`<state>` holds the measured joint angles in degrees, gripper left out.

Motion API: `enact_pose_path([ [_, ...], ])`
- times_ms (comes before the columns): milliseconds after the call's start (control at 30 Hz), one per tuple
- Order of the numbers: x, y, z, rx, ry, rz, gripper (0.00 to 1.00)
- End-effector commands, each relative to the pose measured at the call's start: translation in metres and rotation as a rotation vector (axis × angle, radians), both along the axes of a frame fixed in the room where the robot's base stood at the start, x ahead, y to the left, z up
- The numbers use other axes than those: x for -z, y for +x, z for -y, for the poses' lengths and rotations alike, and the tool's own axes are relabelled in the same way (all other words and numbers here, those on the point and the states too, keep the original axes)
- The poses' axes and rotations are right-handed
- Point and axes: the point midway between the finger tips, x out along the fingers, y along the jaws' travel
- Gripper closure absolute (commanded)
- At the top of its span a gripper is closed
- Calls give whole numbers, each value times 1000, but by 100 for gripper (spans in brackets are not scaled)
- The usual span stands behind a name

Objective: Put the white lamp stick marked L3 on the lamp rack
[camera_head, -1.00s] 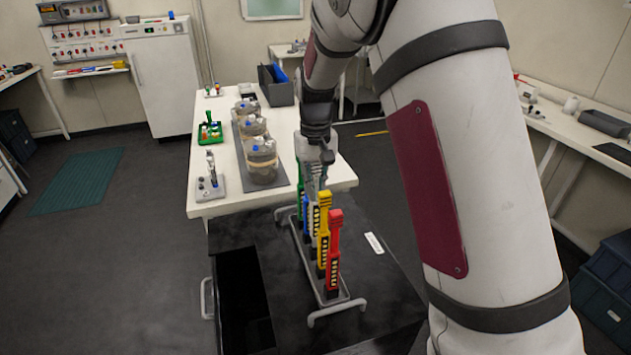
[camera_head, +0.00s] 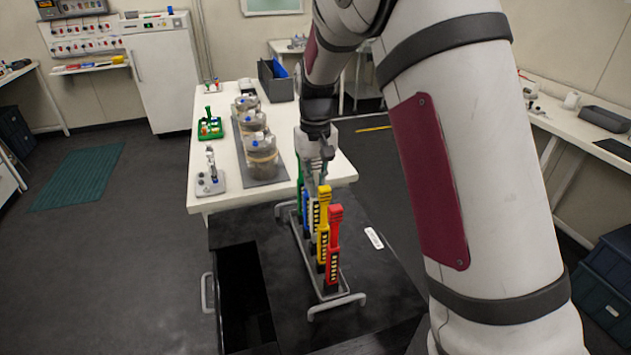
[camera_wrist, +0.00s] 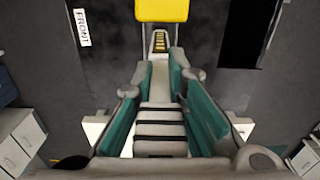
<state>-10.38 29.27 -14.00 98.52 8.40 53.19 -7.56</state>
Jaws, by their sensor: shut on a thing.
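My gripper (camera_head: 319,165) is over the lamp rack (camera_head: 347,297), a grey metal frame on a black bench top. It is shut on a white lamp stick (camera_wrist: 160,115), which shows black bands between the teal finger pads in the wrist view. In the head view the white stick (camera_head: 314,214) is upright in the row, between the blue stick (camera_head: 305,212) and the yellow stick (camera_head: 323,225). Its lower end is hidden, so I cannot tell whether it is seated. No L3 mark is readable. A red stick (camera_head: 334,240) and a green stick (camera_head: 299,185) also stand in the rack.
A white label (camera_head: 374,238) reading FRONT lies right of the rack. A dark opening (camera_head: 245,295) is at its left. Behind, a white table (camera_head: 205,140) holds several brown-filled bottles (camera_head: 262,160). The yellow stick stands close to my gripper.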

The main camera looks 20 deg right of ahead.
Motion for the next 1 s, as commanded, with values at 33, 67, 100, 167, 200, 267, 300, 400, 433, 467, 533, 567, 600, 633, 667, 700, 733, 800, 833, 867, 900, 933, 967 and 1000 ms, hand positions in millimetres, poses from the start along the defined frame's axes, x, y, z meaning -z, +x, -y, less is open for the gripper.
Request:
enact_pose_path([
  [33, 1, 0, 0, 0, 0, 0, 100],
  [67, 1, 0, 0, 0, 0, 0, 100],
  [100, 2, 0, 0, 0, 0, 0, 100],
  [167, 3, 0, 0, 0, 0, 0, 100],
  [200, 3, 0, 0, 0, 0, 0, 100],
  [267, 4, 0, 0, 0, 0, 0, 100],
  [300, 5, 0, 0, 0, 0, 0, 100],
  [400, 6, 0, 0, 0, 0, 0, 100],
  [433, 6, 0, 0, 0, 0, 0, 100],
  [467, 7, 0, 0, 0, 0, 0, 100],
  [533, 8, 0, 0, 0, 0, 0, 100],
  [567, 8, 0, 0, 0, 0, 1, 100],
  [600, 9, 0, 0, 0, 0, 0, 100],
  [633, 9, 0, 0, 0, 0, 0, 100],
  [667, 9, 0, 0, 0, 0, 0, 100],
  [700, 10, 0, 0, 0, 0, 0, 100],
  [733, 10, 0, 0, 0, 0, 0, 100],
  [800, 10, 0, 0, 0, 0, 0, 100],
  [833, 10, 0, 0, 0, 0, 0, 100],
  [867, 10, 0, 0, 0, 0, 0, 100],
  [900, 10, 0, 0, 0, 0, 0, 100],
  [933, 10, 0, 0, 0, 0, 0, 100],
  [967, 10, 0, 0, 0, 0, 0, 100],
  [1000, 10, 0, 0, 0, 0, 0, 100],
])
